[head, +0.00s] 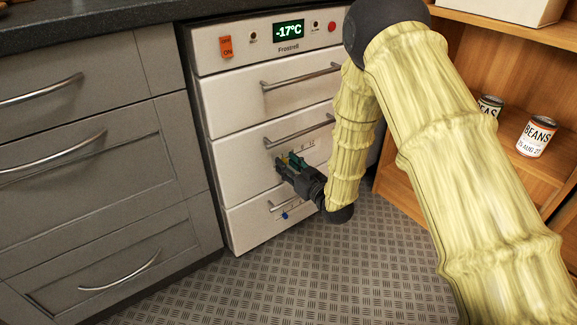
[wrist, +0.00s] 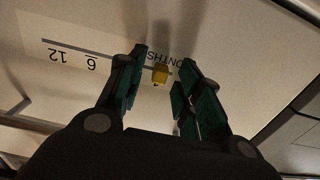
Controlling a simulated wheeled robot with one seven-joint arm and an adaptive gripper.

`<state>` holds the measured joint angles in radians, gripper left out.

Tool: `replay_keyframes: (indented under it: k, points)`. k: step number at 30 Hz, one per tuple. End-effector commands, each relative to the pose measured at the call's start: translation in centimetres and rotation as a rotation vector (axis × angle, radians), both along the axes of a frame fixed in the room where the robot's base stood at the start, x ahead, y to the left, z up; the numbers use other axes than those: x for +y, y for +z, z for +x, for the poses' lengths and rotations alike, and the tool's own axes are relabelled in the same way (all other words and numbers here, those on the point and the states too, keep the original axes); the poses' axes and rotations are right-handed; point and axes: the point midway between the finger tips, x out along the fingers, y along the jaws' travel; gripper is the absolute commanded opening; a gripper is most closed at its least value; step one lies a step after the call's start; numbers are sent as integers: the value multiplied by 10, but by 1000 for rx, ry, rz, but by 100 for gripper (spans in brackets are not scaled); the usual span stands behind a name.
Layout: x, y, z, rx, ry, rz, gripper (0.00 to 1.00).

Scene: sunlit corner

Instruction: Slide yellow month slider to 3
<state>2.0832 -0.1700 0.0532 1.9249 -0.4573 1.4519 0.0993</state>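The yellow month slider (wrist: 160,74) sits on a thin track (wrist: 108,62) on the freezer's white drawer front. In the wrist view the scale is upside down, with 12 (wrist: 58,56) and 6 (wrist: 91,64) to the left of the slider. No 3 is visible; my left finger covers part of the scale. My gripper (wrist: 163,68) is open, with one finger on each side of the slider and visible gaps between.
Grey cabinets (head: 85,165) stand at left. Patterned floor (head: 240,285) is clear in front.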

Motion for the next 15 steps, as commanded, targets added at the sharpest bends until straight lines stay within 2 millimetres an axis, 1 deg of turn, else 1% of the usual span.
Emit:
replay_keyframes:
  k: [1, 3, 5, 11, 15]
  points:
    - [0, 0, 0, 0, 0, 0, 23]
    - [0, 0, 0, 0, 0, 0, 10]
    - [0, 0, 0, 0, 0, 0, 0]
    - [0, 0, 0, 0, 0, 0, 0]
    - [-6, 1, 4, 0, -1, 0, 0]
